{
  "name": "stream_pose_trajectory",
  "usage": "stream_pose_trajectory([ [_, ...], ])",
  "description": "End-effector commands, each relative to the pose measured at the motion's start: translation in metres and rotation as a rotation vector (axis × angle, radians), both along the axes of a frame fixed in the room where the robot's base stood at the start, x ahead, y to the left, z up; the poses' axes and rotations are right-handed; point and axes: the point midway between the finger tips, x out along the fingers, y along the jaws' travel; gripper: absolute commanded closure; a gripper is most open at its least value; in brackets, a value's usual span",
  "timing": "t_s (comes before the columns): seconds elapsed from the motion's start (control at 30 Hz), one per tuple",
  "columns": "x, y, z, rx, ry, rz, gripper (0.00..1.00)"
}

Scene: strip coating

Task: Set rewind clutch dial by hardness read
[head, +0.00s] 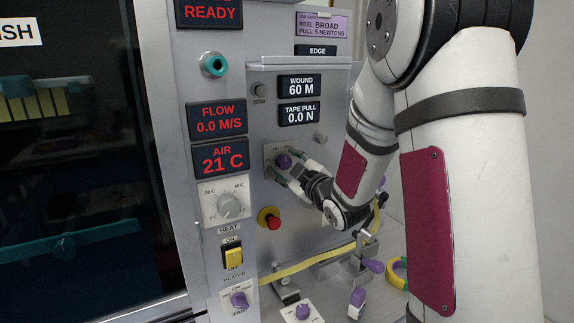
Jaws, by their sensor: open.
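A purple dial knob (284,161) sits on a pale square plate on the grey panel. Its scale is too small to read. My gripper (284,173) is open at this knob, with its fingers beside it; I cannot tell if they touch it. Another purple dial (302,311) is on a white plate low in front. I cannot tell which dial is the rewind clutch. The tape pull display (298,112) reads 0.0 N and the wound display (298,86) reads 60 M. A purple card (321,24) reads reel broad, pull 5 newtons. No hardness reading is legible.
A red stop button (270,218), the heat dial (229,206), the yellow heater switch (233,257) and the purple fan dial (239,299) lie left of my gripper. A yellow strip (305,264) runs below past purple-handled fittings (373,265). My arm covers the right side.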

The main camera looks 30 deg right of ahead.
Motion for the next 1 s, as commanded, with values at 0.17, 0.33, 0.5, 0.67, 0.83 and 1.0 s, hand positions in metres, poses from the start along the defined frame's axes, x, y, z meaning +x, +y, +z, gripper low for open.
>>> stream_pose_trajectory([
  [0.17,0.0003,0.0000,0.0000,0.000,0.000,0.000,0.49],
  [0.33,0.0001,0.0000,0.0001,0.000,0.000,0.000,0.79],
  [0.5,0.0000,-0.0001,0.0001,0.000,0.000,0.000,0.97],
  [0.67,0.0002,-0.0003,-0.0001,0.045,0.001,-0.001,0.97],
  [0.83,0.0002,-0.0006,-0.0003,0.210,0.006,-0.001,0.97],
  [1.0,0.0000,-0.0007,-0.0003,0.377,0.013,-0.002,0.97],
])
